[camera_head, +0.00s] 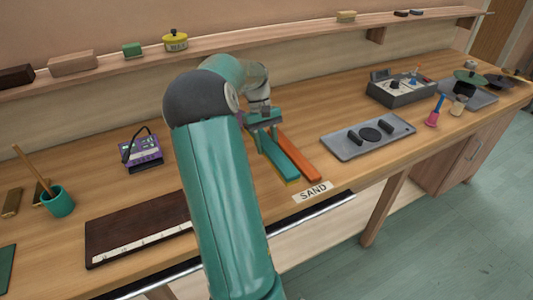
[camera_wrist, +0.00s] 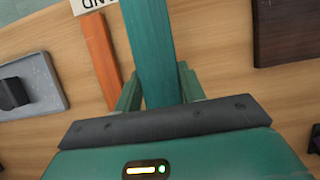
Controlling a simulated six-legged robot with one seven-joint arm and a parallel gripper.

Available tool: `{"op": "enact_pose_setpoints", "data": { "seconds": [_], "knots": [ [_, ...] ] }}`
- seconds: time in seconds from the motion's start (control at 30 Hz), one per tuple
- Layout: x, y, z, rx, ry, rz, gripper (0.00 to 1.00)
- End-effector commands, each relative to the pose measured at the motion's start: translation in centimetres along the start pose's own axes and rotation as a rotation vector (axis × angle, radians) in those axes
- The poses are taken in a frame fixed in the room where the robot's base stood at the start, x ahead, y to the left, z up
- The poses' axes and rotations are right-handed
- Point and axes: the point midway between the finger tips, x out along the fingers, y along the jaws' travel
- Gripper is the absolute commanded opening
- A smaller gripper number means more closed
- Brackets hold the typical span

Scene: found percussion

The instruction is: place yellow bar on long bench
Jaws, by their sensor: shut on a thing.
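My gripper (camera_head: 262,118) is over the middle of the long wooden bench (camera_head: 300,110). It is shut on a long teal bar (camera_head: 283,158), which runs toward the bench's front edge. In the wrist view the teal bar (camera_wrist: 149,45) stands between my two fingers (camera_wrist: 158,90). A thin yellow strip (camera_head: 292,182) shows at the teal bar's near end; I cannot tell whether it belongs to a yellow bar underneath. An orange bar (camera_head: 298,155) lies close beside it on the right, also visible in the wrist view (camera_wrist: 101,58). No whole yellow bar is clearly visible.
A SAND label (camera_head: 313,191) lies at the front edge. A grey tray (camera_head: 340,150) with dark pieces is to the right. A dark board (camera_head: 130,225), a purple box (camera_head: 141,151) and a teal cup (camera_head: 58,203) are to the left. A shelf (camera_head: 220,42) runs behind.

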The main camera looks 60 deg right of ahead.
Motion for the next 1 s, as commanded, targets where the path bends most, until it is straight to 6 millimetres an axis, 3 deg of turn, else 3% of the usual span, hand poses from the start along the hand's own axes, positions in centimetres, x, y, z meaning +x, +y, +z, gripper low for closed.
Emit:
{"op": "enact_pose_setpoints", "data": {
  "seconds": [0.13,0.4,0.6,0.97,1.0],
  "knots": [
    [1.7,1.0,-2.6,0.001,-0.003,0.001,0.09],
    [2.9,1.7,-4.7,0.002,-0.001,0.001,0.09],
    [5.4,1.6,-5.8,0.001,-0.002,-0.001,0.09],
    [5.8,1.6,-6.0,0.001,0.0,0.0,0.09],
    [5.9,1.6,-6.0,0.001,0.0,0.0,0.44]
  ]
}}
